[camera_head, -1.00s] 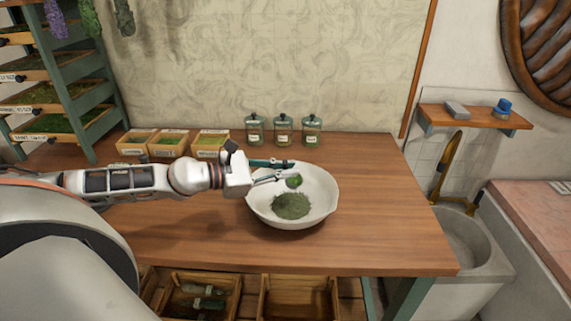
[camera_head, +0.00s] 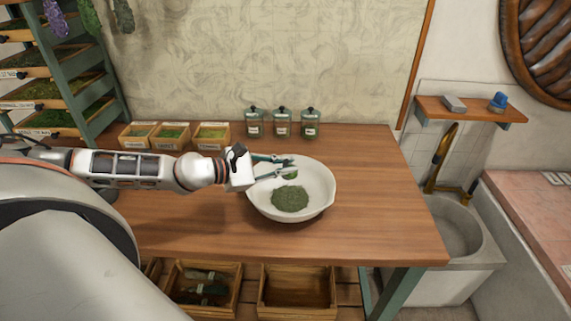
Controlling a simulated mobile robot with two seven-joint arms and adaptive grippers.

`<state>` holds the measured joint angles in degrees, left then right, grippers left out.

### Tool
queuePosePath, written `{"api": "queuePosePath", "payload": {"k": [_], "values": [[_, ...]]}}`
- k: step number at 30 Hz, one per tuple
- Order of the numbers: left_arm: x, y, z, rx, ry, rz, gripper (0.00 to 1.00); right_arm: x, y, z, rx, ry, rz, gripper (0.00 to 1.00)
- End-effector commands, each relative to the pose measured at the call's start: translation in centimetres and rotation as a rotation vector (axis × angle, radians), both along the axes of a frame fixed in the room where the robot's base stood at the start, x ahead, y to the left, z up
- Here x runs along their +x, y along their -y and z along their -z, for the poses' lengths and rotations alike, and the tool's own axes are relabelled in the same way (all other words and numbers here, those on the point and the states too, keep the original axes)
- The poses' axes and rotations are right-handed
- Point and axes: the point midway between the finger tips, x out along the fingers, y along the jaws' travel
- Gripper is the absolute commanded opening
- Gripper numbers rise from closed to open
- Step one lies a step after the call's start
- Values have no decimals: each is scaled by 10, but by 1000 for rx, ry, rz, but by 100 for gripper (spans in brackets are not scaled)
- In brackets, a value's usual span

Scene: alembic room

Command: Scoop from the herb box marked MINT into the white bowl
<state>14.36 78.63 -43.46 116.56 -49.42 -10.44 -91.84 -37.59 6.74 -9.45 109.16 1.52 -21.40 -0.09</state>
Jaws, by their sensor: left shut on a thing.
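The white bowl (camera_head: 325,205) stands on the wooden table and holds a mound of green herb (camera_head: 290,198). My left gripper (camera_head: 287,168) reaches in from the left over the bowl's back rim. It is shut on a small scoop (camera_head: 290,175), mostly hidden by the fingers, with green showing at it. The scoop is over the bowl behind the mound. Three wooden herb boxes, a left one (camera_head: 137,142), a middle one (camera_head: 170,144) and a right one (camera_head: 210,145), stand at the back left. Their labels are too small to read surely. My right gripper is not in view.
Three lidded glass jars (camera_head: 282,123) stand behind the bowl. A green rack with herb trays (camera_head: 88,118) is at the left. The table (camera_head: 380,200) is clear right of the bowl.

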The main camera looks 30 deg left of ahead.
Motion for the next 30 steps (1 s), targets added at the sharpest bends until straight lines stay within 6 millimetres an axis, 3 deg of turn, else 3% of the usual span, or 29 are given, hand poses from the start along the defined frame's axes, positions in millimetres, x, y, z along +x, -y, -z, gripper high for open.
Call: {"api": "queuePosePath", "payload": {"k": [10,21,30], "values": [[1,1,-3,134,34,0,0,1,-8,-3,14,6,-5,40],[1,0,-1,287,64,-1,0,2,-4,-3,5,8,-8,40],[0,0,0,309,66,0,0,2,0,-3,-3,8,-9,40]]}}
